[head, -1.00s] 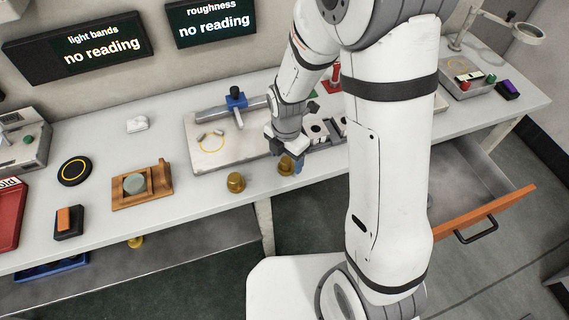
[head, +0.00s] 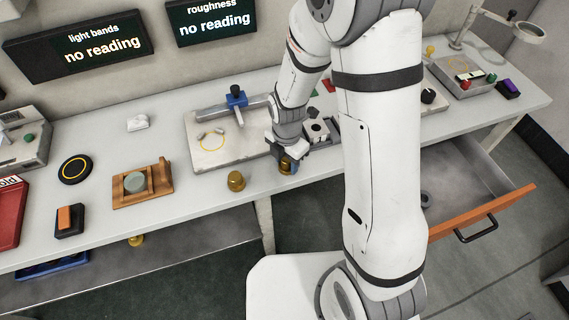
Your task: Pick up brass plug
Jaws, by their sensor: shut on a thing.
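Two brass plugs stand near the front edge of the bench in the head view. One brass plug (head: 236,181) stands free on the bench top. The other brass plug (head: 286,167) is between the fingers of my gripper (head: 285,164), just right of the first. My gripper points down and is shut on this plug, which is partly hidden by the fingers. The plug appears to be at bench height; I cannot tell whether it touches the surface.
A metal plate (head: 205,152) with a blue clamp (head: 236,97) lies behind the plugs. A wooden stand (head: 155,188) with a grey-green disc is at left. An open drawer (head: 485,213) with an orange front juts out at right. A black puck (head: 75,170) lies farther left.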

